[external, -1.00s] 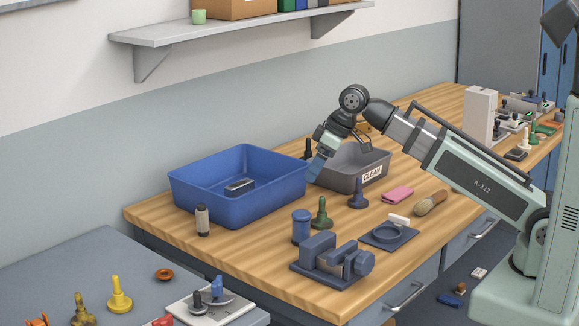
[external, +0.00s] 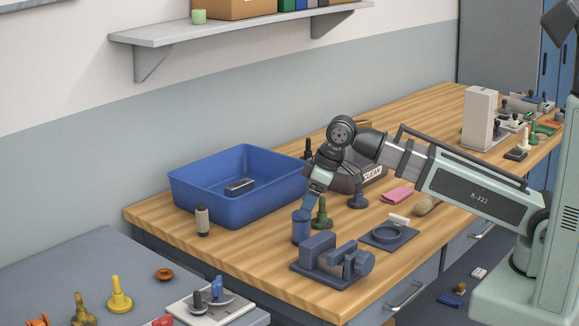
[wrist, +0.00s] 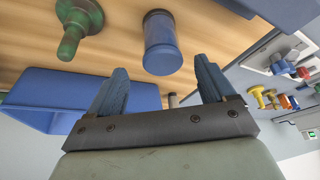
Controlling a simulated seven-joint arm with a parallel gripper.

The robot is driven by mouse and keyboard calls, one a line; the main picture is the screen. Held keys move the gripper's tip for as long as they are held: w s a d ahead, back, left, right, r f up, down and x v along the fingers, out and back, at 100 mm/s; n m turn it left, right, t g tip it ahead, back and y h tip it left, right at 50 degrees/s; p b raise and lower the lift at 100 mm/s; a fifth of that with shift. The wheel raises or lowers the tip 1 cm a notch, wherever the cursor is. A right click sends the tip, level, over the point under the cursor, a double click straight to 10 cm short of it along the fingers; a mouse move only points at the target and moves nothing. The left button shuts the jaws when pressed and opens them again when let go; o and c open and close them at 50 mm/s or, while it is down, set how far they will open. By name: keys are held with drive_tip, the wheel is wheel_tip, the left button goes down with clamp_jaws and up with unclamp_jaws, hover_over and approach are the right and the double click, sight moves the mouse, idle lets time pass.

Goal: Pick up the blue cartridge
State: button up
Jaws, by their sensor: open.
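The blue cartridge (external: 301,228) is a short blue cylinder standing upright on the wooden bench, in front of the blue tray. My gripper (external: 310,203) is close to its top in the external view, pointing down. In the wrist view the cartridge (wrist: 162,50) lies beyond the fingertips, between the two fingers in the picture. My gripper (wrist: 160,75) is open there, with nothing between its fingers. From the external view I cannot tell how far apart fingertips and cartridge are.
A green bobbin-like piece (external: 321,214) stands close right of the cartridge; it also shows in the wrist view (wrist: 78,28). A blue vise (external: 331,262) is in front. The blue tray (external: 235,210) is behind left, and a dark-and-light cylinder (external: 202,221) stands before it.

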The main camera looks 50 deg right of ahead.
sight(299, 222)
drive_tip(key=shift+x, duration=3.3)
drive_tip(key=shift+s+a, duration=0.1)
drive_tip(key=shift+s, duration=0.05)
drive_tip(key=c, duration=1.2)
drive_tip(key=shift+o, duration=0.2)
